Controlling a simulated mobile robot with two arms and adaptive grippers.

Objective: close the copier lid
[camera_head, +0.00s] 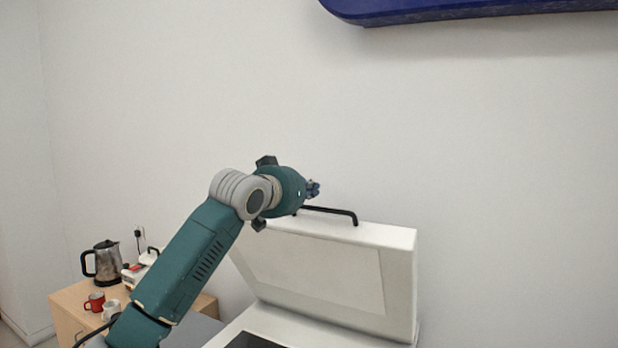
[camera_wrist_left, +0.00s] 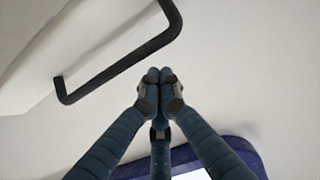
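The copier lid (camera_head: 325,270) is white and stands raised, tilted back above the copier body (camera_head: 270,328). A black bar handle (camera_head: 332,211) sits on the lid's top edge, and it also shows in the left wrist view (camera_wrist_left: 125,62). My left gripper (camera_head: 314,188) is above the lid's top edge, near the left end of the handle. In the left wrist view its fingers (camera_wrist_left: 160,78) come together at the tips, with nothing visible between them. They are beside the handle and appear apart from it. My right gripper is not in view.
A wooden cabinet (camera_head: 70,300) at the lower left carries a kettle (camera_head: 107,264), a red mug (camera_head: 95,301) and a white mug (camera_head: 111,309). A dark blue panel (camera_head: 450,8) is on the wall above. The wall area right of the lid is clear.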

